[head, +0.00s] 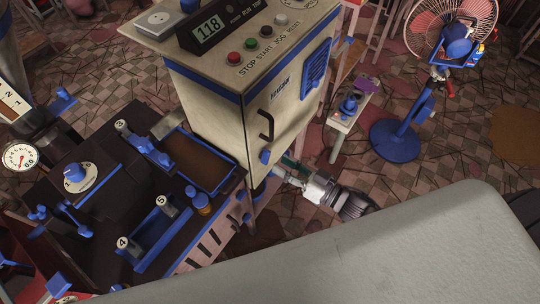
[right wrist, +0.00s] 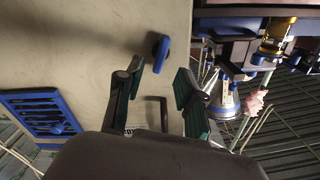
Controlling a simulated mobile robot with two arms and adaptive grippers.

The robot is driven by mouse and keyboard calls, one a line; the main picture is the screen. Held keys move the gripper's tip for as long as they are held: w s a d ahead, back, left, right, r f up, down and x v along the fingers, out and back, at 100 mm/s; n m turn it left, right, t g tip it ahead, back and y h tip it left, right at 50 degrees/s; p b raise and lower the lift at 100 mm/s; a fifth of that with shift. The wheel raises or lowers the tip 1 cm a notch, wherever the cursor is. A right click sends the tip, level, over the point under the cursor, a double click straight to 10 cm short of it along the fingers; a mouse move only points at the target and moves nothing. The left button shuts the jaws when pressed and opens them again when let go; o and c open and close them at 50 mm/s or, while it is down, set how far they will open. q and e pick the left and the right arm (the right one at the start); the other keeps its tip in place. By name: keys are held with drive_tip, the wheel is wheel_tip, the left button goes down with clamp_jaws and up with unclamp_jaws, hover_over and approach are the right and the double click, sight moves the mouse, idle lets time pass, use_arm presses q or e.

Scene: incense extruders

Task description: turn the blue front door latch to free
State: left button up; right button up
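The blue front door latch (head: 265,157) sits low on the cream front door (head: 290,105) of the cabinet, below a dark handle (head: 267,125). My right gripper (head: 284,169) is at the door's lower edge, close to the latch and to its right. In the right wrist view the blue latch (right wrist: 161,46) lies just beyond the two open fingertips (right wrist: 160,72), roughly between them. The fingers look apart from it, with nothing between them. The dark handle (right wrist: 156,113) shows between the fingers too. My left gripper is not in view.
A dark bench (head: 110,200) with blue-trimmed trays and knobs stands left of the cabinet. Buttons (head: 265,32) and a display (head: 211,28) are on the cabinet top. A blue-based fan (head: 395,141) stands right. A small stool (head: 349,112) is behind the gripper.

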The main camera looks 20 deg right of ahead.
sight(269, 157)
drive_tip(key=x, duration=0.5)
drive_tip(key=shift+s+d, duration=0.1)
clamp_jaws()
